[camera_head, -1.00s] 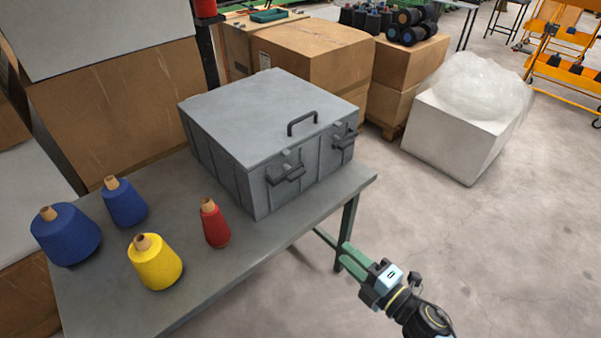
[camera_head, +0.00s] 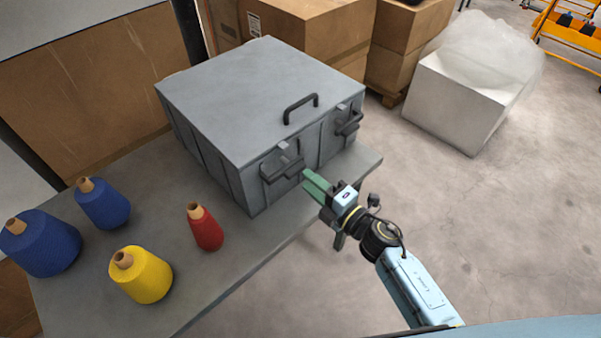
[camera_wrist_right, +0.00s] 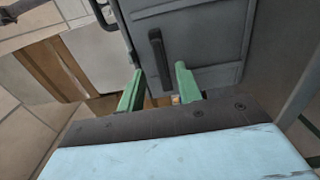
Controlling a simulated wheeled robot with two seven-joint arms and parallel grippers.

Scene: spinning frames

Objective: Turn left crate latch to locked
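A grey crate (camera_head: 215,120) with a closed lid stands on the table. Its left latch (camera_head: 283,168), a dark lever, sits on the front face near the top edge; a similar right latch (camera_head: 348,123) is farther along that face. My right gripper (camera_head: 308,184) has green fingers, close beside the left latch on its right. In the right wrist view the fingers (camera_wrist_right: 159,88) are spread apart and hold nothing. A dark bar (camera_wrist_right: 158,58) shows ahead between them against grey metal; I cannot tell which crate part it is. My left gripper is not in view.
A black handle (camera_head: 301,108) stands up on the lid. Yellow (camera_head: 141,276), red (camera_head: 206,230) and blue (camera_head: 103,204) yarn cones stand on the table (camera_head: 235,262) left of my right gripper. Cardboard boxes (camera_head: 305,45) are behind the crate. Open floor lies to the right.

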